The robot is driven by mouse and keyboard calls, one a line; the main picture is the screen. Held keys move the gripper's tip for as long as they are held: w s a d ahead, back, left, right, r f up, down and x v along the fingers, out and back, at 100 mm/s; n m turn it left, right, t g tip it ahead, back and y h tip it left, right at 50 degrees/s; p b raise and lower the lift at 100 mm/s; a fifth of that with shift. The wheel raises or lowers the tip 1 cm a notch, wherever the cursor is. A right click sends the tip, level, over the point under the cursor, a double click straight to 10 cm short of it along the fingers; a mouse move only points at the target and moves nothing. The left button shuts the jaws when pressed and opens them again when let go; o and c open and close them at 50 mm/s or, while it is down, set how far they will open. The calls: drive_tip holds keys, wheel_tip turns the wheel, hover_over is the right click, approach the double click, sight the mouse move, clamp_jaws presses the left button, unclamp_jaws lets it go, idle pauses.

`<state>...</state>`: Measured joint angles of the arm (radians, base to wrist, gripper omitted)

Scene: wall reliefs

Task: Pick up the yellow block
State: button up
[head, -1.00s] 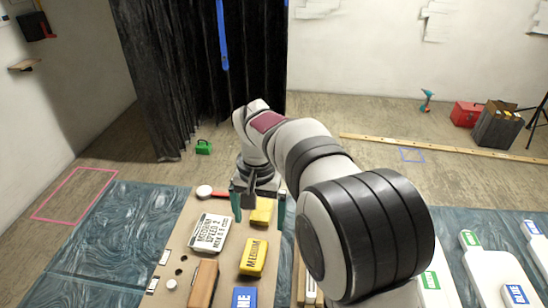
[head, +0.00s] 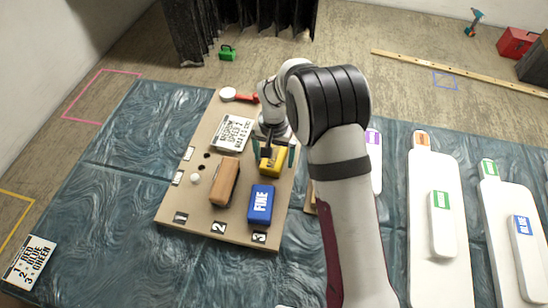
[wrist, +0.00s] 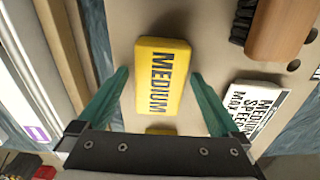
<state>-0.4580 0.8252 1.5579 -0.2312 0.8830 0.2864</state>
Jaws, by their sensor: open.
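The yellow block (head: 274,165), marked MEDIUM, lies on the tan board (head: 207,221) in the head view, partly covered by my gripper (head: 273,154). In the wrist view the yellow block (wrist: 161,76) lies between the two green fingertips of my gripper (wrist: 160,75), with visible gaps on both sides. My gripper is open and empty. Part of a second yellow thing (wrist: 160,131) shows at the edge of my gripper's body in the wrist view; most of it is hidden.
A blue block (head: 261,204) and a wooden-backed brush (head: 224,182) lie nearer on the board. A white sign reading MEDIUM SPEED (head: 232,133) lies left of my gripper. A red-handled thing (head: 240,96) is at the far edge. White panels (head: 436,270) lie to the right.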

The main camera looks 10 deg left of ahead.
sight(276, 156)
drive_tip(key=c, duration=1.4)
drive_tip(key=shift+r, duration=0.1)
drive_tip(key=r, duration=0.4)
drive_tip(key=shift+d+r, duration=0.25)
drive_tip(key=d+r, duration=0.2)
drive_tip(key=d, duration=0.1)
drive_tip(key=d+r, duration=0.2)
drive_tip(key=d, duration=0.2)
drive_tip(key=s+d+r, duration=0.1)
drive_tip(key=d+r, duration=0.1)
drive_tip(key=d, duration=0.2)
drive_tip(key=shift+r, duration=0.2)
